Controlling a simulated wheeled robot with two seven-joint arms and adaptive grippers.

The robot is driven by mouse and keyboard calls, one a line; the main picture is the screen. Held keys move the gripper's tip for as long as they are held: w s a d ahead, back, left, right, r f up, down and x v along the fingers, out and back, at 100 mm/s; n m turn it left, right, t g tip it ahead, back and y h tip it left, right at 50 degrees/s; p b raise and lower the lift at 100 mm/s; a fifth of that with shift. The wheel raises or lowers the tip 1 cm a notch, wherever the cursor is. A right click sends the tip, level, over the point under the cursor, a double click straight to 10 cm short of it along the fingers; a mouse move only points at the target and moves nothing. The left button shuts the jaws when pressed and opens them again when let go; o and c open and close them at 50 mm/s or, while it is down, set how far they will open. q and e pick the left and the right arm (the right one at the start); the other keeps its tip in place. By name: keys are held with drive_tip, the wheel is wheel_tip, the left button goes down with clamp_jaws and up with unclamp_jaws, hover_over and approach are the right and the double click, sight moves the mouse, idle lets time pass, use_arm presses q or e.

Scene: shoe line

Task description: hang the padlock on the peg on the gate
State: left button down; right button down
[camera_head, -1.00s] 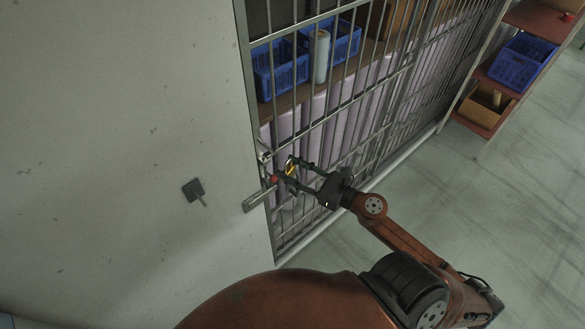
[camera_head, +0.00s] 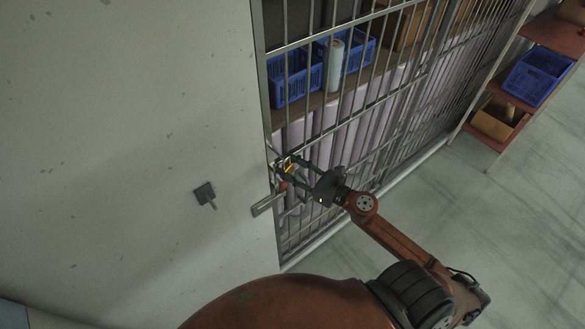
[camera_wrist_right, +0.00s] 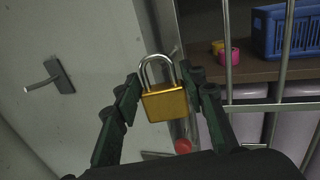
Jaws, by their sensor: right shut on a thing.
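My right gripper (camera_head: 288,170) is shut on the brass padlock (camera_wrist_right: 165,105), with one finger on each side of its body. The padlock hangs upright with its silver shackle on top, in front of the gate's left edge. In the head view the padlock (camera_head: 289,168) is small and partly covered by the fingers. The barred metal gate (camera_head: 266,80) stands beside the grey wall. In the right wrist view a thin grey piece, possibly the peg (camera_wrist_right: 174,50), shows just right of the shackle. I cannot tell whether the shackle touches it. My left gripper is not in view.
A red knob (camera_wrist_right: 183,146) and a metal bolt plate (camera_head: 268,204) sit just below the padlock. A dark handle (camera_head: 205,194) is on the wall at left. Behind the bars are blue crates (camera_head: 292,78) and a roll (camera_head: 335,62).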

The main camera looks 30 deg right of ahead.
sight(283, 158)
drive_tip(key=shift+w+a+p, duration=0.15)
drive_tip(key=shift+w+p, duration=0.3)
drive_tip(key=shift+w, duration=1.3)
drive_tip(key=shift+w+f+b, duration=0.55)
drive_tip(key=shift+w, duration=0.15)
drive_tip(key=c, duration=1.2)
unclamp_jaws()
drive_tip(key=shift+o, duration=0.2)
